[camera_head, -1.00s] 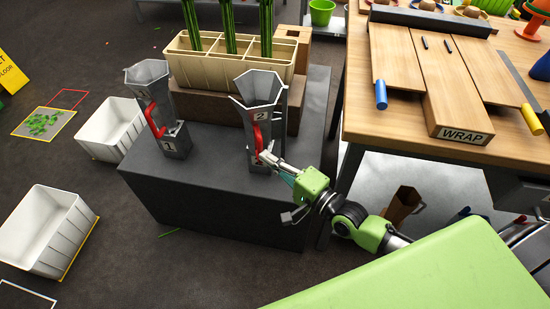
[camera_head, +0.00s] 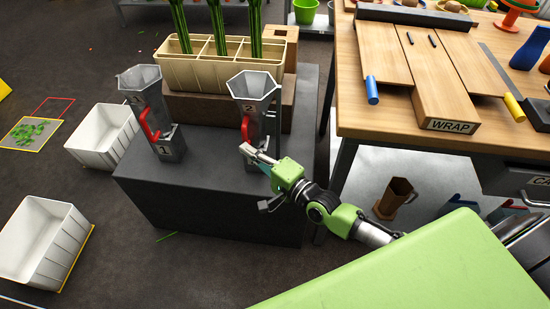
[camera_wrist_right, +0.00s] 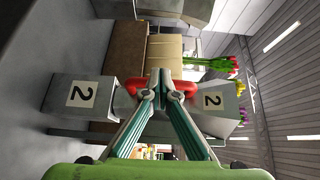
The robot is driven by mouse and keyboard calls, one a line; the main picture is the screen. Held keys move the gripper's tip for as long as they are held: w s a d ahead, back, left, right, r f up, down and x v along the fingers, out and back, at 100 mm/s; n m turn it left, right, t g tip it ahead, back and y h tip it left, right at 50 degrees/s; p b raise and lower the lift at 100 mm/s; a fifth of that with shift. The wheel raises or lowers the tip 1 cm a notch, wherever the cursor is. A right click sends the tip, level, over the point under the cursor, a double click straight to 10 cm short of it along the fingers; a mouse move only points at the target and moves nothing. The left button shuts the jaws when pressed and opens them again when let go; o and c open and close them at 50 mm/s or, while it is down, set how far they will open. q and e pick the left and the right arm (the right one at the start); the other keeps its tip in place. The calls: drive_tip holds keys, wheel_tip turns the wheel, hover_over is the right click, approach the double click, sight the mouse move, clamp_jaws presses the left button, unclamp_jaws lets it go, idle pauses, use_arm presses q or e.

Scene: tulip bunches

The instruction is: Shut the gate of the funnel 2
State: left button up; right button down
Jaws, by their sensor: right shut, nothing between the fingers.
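Funnel 2 (camera_head: 262,92) is a grey metal funnel with a hexagonal mouth, standing upright on a dark block. Its red gate handle (camera_head: 246,128) shows on its front and hangs down. In the right wrist view the handle (camera_wrist_right: 131,85) shows behind my fingers, on both sides of them. My right gripper (camera_head: 246,151) is shut and empty, its fingertips at the lower end of the handle. I cannot tell whether they touch it. The gate itself and the funnel's lower part are largely hidden by my gripper. My left gripper is not in view.
Funnel 1 (camera_head: 143,84), with its own red handle (camera_head: 149,124), stands to the left on the same dark block (camera_head: 205,190). A cream divided crate (camera_head: 195,72) holding green stems stands behind. A wooden wrapping table (camera_head: 355,118) is at the right. White bins lie on the floor at left.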

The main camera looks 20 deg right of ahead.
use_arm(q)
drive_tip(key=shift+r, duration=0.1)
use_arm(e)
drive_tip(key=shift+w+d+r, duration=0.1)
drive_tip(key=shift+w+d, duration=0.1)
